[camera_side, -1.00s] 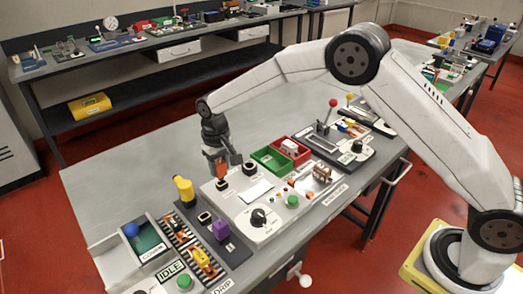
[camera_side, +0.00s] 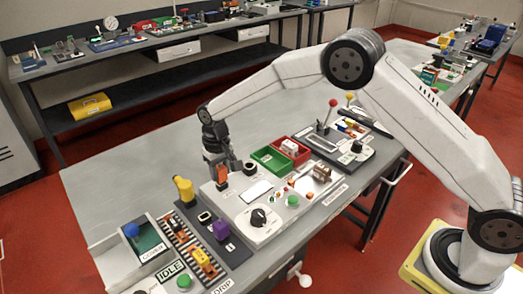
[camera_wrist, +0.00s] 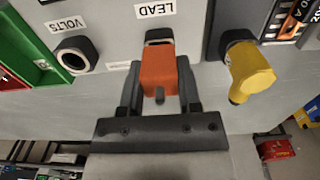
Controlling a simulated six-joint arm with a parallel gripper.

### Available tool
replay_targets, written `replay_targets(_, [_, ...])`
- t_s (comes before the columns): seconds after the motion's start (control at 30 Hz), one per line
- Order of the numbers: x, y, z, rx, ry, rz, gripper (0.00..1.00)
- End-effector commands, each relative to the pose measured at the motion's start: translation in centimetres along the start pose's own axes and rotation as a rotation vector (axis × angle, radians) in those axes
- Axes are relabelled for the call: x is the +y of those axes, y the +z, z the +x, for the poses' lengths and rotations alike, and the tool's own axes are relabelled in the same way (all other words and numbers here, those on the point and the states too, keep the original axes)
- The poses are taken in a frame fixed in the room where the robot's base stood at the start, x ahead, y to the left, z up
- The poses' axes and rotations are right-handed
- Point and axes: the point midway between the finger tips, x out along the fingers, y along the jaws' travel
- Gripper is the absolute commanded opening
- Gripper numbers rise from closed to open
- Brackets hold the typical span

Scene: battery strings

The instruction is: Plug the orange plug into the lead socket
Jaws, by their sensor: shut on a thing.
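My gripper (camera_wrist: 159,95) is shut on the orange plug (camera_wrist: 159,70), with a dark finger on each side of it. The plug's front end overlaps the lead socket (camera_wrist: 158,36), below the LEAD label, in the wrist view. The plug hides part of this socket, and I cannot tell whether it has entered. In the side view my gripper (camera_side: 217,165) holds the orange plug (camera_side: 221,170) at the far left part of the white panel, over or at the lead socket.
The VOLTS socket (camera_wrist: 75,55) lies beside the lead socket and appears empty. A yellow plug (camera_wrist: 248,70) stands close on the other side, also seen in the side view (camera_side: 184,190). Green (camera_side: 271,160) and red (camera_side: 291,150) bins stand right of my gripper.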

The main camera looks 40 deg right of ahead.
Motion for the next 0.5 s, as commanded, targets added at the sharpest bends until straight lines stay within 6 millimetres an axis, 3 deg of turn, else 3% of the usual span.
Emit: replay_targets(0.5, [0.0, -0.02, 0.94, 0.0, 0.0, 0.0, 0.0])
